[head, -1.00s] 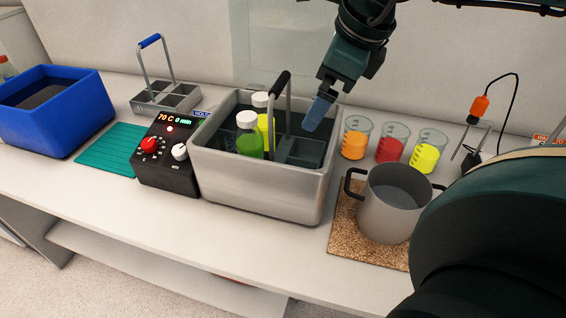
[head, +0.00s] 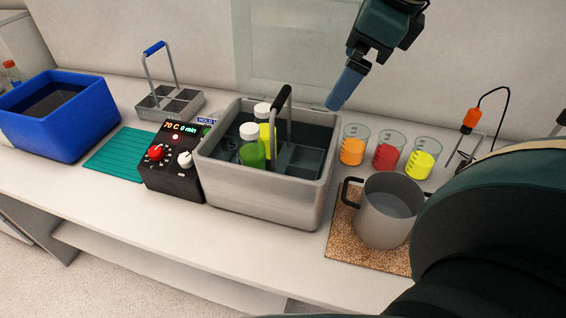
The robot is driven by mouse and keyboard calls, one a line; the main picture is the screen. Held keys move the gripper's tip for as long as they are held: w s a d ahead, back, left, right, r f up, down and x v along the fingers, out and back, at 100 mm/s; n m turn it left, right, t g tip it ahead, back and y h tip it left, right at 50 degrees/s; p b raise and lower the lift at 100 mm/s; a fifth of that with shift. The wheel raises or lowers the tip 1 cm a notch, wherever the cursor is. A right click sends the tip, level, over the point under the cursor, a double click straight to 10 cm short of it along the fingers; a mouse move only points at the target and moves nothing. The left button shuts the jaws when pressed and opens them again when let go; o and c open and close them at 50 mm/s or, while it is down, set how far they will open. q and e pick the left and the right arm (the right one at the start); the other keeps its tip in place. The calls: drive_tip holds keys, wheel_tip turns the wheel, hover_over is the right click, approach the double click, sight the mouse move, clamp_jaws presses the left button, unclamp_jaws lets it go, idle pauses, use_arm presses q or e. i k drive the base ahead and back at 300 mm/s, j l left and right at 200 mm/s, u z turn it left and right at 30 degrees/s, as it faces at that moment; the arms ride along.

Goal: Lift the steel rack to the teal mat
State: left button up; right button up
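A grey rack with a black-topped handle (head: 284,98) stands in the water of the large steel-coloured bath (head: 262,198). It holds a green bottle (head: 251,153) and a yellow bottle (head: 264,130), both white-capped. A second grey rack with a blue-topped handle (head: 154,48) stands empty on the counter at the back left. The teal mat (head: 117,153) lies bare between the blue tub and the control box. My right gripper (head: 334,106) hangs above and right of the black handle, apart from it. Its finger gap is not visible. My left gripper is out of view.
A blue tub (head: 38,140) of dark liquid stands at the left. A black control box (head: 174,182) sits between mat and bath. Orange, red and yellow beakers (head: 389,152) and a grey pot (head: 385,222) on a cork mat stand right. My arm covers the lower right.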

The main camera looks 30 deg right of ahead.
sight(295, 160)
drive_tip(key=k+j, duration=0.35)
drive_tip(key=j, duration=0.15)
drive_tip(key=k+j, duration=0.4)
drive_tip(key=j, duration=0.1)
